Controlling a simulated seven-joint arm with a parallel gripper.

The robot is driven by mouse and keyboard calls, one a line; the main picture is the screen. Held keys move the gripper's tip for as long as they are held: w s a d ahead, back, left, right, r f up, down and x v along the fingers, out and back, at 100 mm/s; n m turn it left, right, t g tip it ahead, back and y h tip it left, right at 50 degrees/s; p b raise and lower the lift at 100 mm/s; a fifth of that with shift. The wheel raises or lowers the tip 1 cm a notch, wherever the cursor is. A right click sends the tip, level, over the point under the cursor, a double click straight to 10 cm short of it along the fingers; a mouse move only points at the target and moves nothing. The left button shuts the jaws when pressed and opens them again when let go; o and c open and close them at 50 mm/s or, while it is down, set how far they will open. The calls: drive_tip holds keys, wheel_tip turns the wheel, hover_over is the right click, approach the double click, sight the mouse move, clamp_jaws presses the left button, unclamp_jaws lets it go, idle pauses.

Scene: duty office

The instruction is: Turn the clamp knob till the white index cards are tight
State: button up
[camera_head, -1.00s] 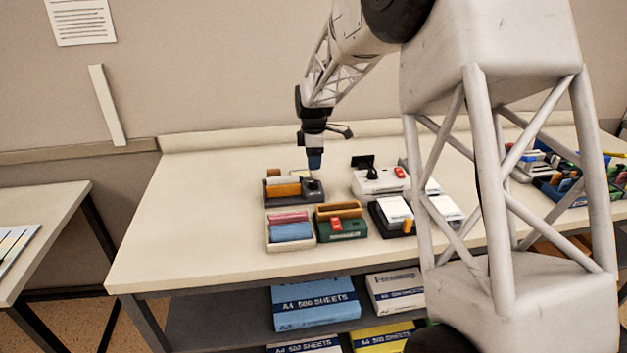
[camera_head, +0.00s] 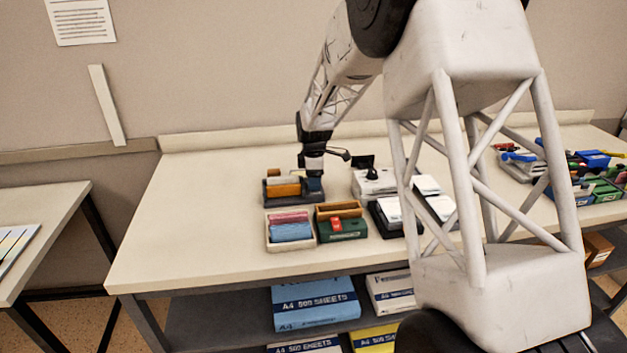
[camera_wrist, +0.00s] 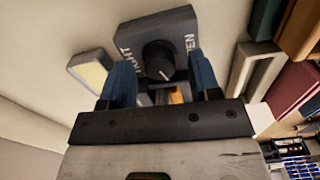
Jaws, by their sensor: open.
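The clamp knob (camera_wrist: 158,60) is a round black knob with a pale pointer line, on a dark grey block (camera_wrist: 150,25) lettered for tight on the left and open on the right. My gripper (camera_wrist: 163,78) is open, its two blue fingers on either side of the knob; I cannot tell if they touch it. In the head view my gripper (camera_head: 314,186) is down at the right end of a dark holder (camera_head: 270,202) and hides the knob. Whitish cards (camera_head: 283,180) stand in the holder between an orange block (camera_head: 288,190) and a brown one (camera_head: 273,171).
In front stand a pale box (camera_head: 290,245) with pink and blue stacks and a green box (camera_head: 345,232). A white device (camera_head: 372,186) and black trays with white cards are close on the right. The table's left part is clear.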

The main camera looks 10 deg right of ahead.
drive_tip(key=shift+f, duration=0.2)
drive_tip(key=shift+c, duration=0.5)
drive_tip(key=c, duration=0.8)
drive_tip(key=shift+m, duration=1.5)
drive_tip(key=o, duration=0.9)
drive_tip(key=shift+n, duration=0.4)
